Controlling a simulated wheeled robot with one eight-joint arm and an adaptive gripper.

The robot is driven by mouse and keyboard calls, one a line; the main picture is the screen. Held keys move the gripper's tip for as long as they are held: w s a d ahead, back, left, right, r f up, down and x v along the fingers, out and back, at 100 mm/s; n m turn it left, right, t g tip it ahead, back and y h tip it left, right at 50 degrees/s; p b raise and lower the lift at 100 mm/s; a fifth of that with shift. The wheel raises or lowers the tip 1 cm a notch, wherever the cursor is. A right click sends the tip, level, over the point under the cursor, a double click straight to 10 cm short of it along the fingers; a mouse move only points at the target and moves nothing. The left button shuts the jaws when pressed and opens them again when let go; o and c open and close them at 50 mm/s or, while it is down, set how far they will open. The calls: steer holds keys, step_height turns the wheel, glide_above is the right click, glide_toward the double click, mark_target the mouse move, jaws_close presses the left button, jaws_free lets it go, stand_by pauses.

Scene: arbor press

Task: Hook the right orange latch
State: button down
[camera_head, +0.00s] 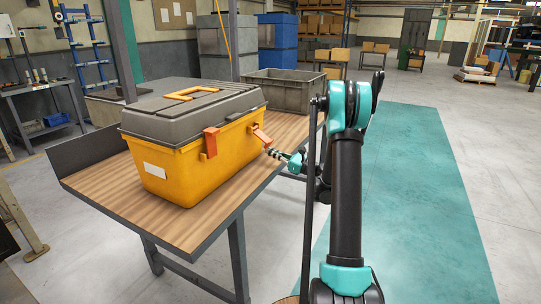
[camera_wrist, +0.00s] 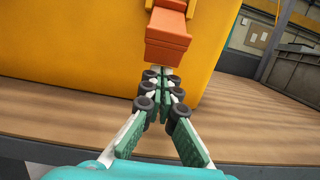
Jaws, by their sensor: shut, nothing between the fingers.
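A yellow toolbox (camera_head: 190,165) with a grey lid (camera_head: 192,108) stands on the workbench, its lid down. The left orange latch (camera_head: 210,142) lies upright against the front. The right orange latch (camera_head: 261,134) sticks out from the front at a slant. My gripper (camera_head: 268,151) is shut and empty, just below and in front of the right latch. In the wrist view, the right latch (camera_wrist: 167,38) is straight ahead at the top, and the tips of my gripper (camera_wrist: 161,74) meet just under its lower end. Whether they touch it cannot be told.
The wooden workbench (camera_head: 200,218) has a raised grey edge at its left end. A grey crate (camera_head: 284,92) stands on it behind the toolbox to the right. An orange handle (camera_head: 192,93) lies on the lid. The teal floor strip (camera_head: 420,200) at right is clear.

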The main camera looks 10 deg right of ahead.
stand_by(0.3)
steer(key=shift+s+d+r+g+h, duration=0.15)
steer(key=shift+d+r+g+h, duration=0.15)
steer(key=shift+h, duration=0.1)
steer(key=shift+s, duration=0.1)
step_height(320, 180, up, 18)
steer(key=g+h, duration=1.1)
steer(key=h, duration=0.4)
steer(key=shift+w+a+r, duration=0.2)
steer(key=shift+w+a, duration=0.05)
steer(key=shift+a, duration=0.05)
